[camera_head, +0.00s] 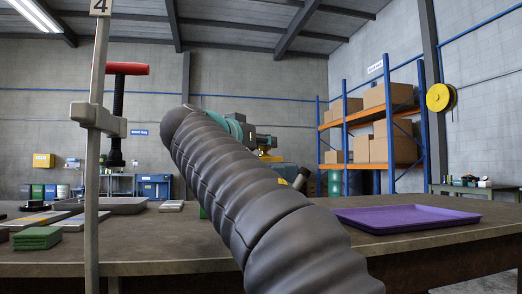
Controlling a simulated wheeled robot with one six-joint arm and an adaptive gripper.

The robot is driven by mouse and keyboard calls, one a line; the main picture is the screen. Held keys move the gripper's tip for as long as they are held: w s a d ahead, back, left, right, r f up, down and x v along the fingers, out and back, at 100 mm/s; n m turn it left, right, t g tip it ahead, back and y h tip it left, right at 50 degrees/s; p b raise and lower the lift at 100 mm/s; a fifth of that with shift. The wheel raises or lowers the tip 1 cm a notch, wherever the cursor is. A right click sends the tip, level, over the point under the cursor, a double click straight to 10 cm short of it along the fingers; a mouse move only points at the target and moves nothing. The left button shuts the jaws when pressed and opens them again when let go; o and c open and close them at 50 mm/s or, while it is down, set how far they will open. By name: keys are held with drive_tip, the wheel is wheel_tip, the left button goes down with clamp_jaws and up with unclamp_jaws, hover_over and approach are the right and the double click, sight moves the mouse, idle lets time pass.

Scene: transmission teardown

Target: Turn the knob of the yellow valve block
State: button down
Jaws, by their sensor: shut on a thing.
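My grey ribbed arm sleeve rises from the lower right to the upper middle and hides much of the bench behind it. Small yellow parts (286,172) show just right of the sleeve, beside a dark cylindrical piece. I cannot tell whether they belong to the yellow valve block or to something farther back. No knob can be made out, and its contact with the gripper is hidden.
A purple tray (405,217) lies on the bench at right. A metal post with a red-handled clamp (116,112) stands at left. Green blocks (37,238), flat bars and a grey tray (115,205) lie at left. Shelving with boxes (388,147) stands behind.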

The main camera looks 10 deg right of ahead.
drive_tip(key=shift+s+d+f+n+t+y+b, duration=0.1)
drive_tip(key=shift+f+n+t+y+b, duration=0.1)
drive_tip(key=shift+n+t+y+b, duration=0.55)
drive_tip(key=shift+r+n+t+y, duration=0.15)
drive_tip(key=shift+n+t+y, duration=0.25)
drive_tip(key=shift+y, duration=0.35)
drive_tip(key=c, duration=0.8)
unclamp_jaws()
drive_tip(key=v, duration=1.2)
